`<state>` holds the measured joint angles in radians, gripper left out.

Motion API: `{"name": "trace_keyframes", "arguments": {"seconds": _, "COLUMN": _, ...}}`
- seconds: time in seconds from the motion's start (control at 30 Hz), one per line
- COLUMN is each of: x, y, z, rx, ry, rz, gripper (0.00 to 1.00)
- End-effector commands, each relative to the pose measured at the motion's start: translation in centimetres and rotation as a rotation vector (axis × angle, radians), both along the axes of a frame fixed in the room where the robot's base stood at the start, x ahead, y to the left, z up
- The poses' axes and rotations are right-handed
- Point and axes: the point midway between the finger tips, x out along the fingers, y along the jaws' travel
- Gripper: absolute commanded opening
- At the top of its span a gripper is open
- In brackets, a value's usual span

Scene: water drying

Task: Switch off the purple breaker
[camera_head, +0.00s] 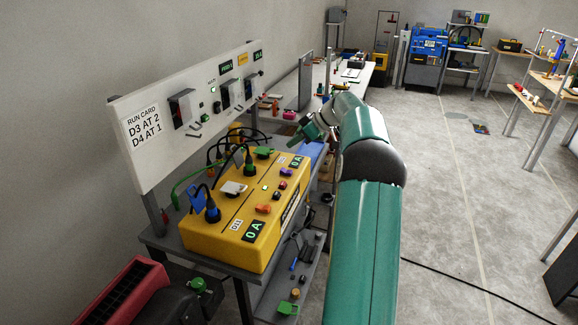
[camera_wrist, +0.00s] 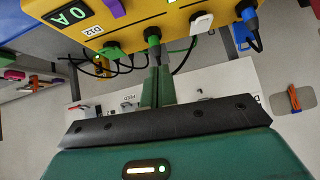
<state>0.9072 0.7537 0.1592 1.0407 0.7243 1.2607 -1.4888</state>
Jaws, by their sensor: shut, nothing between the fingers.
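The yellow power box (camera_head: 221,240) stands on the grey bench, with a row of coloured breakers on its top. The purple breaker (camera_head: 286,172) is near the box's far end, beside a small orange-red one. A purple piece (camera_wrist: 115,7), seemingly this breaker, shows at the top edge of the wrist view, cut off by the frame. Whether its lever is on or off is too small to tell. My gripper (camera_head: 308,130) is shut and empty, beyond the far end of the box and apart from the breaker. Its closed fingers (camera_wrist: 157,72) show in the wrist view.
Plugs and cables, including a blue plug (camera_head: 212,212) and a green plug (camera_head: 249,166), rise from the box's left side. A white panel (camera_head: 170,152) with a run card stands behind. A red crate (camera_head: 130,300) is at front left. Open floor (camera_head: 440,215) lies right.

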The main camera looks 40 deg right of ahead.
Motion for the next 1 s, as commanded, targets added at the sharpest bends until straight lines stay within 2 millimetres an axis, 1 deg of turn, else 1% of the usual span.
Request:
{"name": "trace_keyframes", "arguments": {"seconds": 0.03, "x": -0.3, "y": -1.9, "z": -1.0, "rx": 0.005, "ry": -0.025, "rz": -0.002, "gripper": 0.0}}
{"name": "trace_keyframes", "arguments": {"seconds": 0.1, "x": -0.7, "y": -3.9, "z": -1.9, "rx": 0.002, "ry": -0.06, "rz": 0.003, "gripper": 0.0}}
{"name": "trace_keyframes", "arguments": {"seconds": 0.2, "x": -1.2, "y": -5.8, "z": -2.7, "rx": -0.002, "ry": -0.096, "rz": 0.008, "gripper": 0.0}}
{"name": "trace_keyframes", "arguments": {"seconds": 0.3, "x": -1.4, "y": -6.6, "z": -3.0, "rx": -0.004, "ry": -0.115, "rz": 0.011, "gripper": 0.0}}
{"name": "trace_keyframes", "arguments": {"seconds": 0.4, "x": -1.4, "y": -6.8, "z": -3.1, "rx": -0.005, "ry": -0.12, "rz": 0.013, "gripper": 0.0}}
{"name": "trace_keyframes", "arguments": {"seconds": 0.73, "x": -1.2, "y": -6.6, "z": -3.4, "rx": -0.005, "ry": -0.118, "rz": 0.013, "gripper": 0.0}}
{"name": "trace_keyframes", "arguments": {"seconds": 0.87, "x": -0.2, "y": -6.0, "z": -4.3, "rx": -0.004, "ry": -0.117, "rz": 0.013, "gripper": 0.0}}
{"name": "trace_keyframes", "arguments": {"seconds": 1.0, "x": 1.5, "y": -4.9, "z": -5.8, "rx": -0.004, "ry": -0.117, "rz": 0.015, "gripper": 0.0}}
